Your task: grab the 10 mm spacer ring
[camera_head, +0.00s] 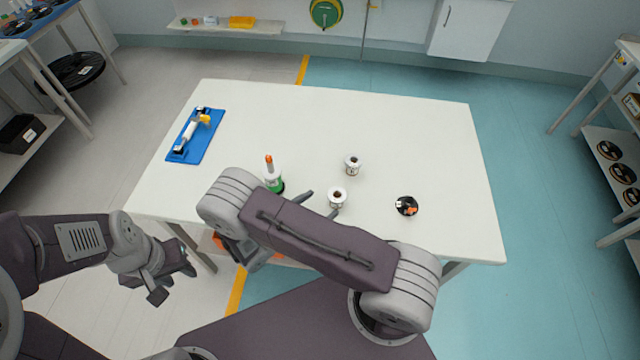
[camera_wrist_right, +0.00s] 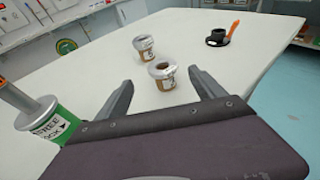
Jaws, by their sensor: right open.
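Two small white, labelled ring-like cylinders with dark centres stand on the white table. The near one (camera_head: 337,195) also shows in the right wrist view (camera_wrist_right: 163,83), and the far one (camera_head: 353,165) stands behind it (camera_wrist_right: 144,50). The labels are too small to read, so I cannot tell which is the 10 mm spacer ring. My right gripper (camera_wrist_right: 160,77) is open and empty; its fingers point at the near ring, which appears between and just beyond the fingertips. My left gripper (camera_head: 174,281) looks open and empty, off the table's near left side.
A black round piece with an orange part (camera_head: 407,206) lies to the right. A blue tray (camera_head: 208,148) with a tool is at the far left. The table's back (camera_head: 330,110) is clear.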

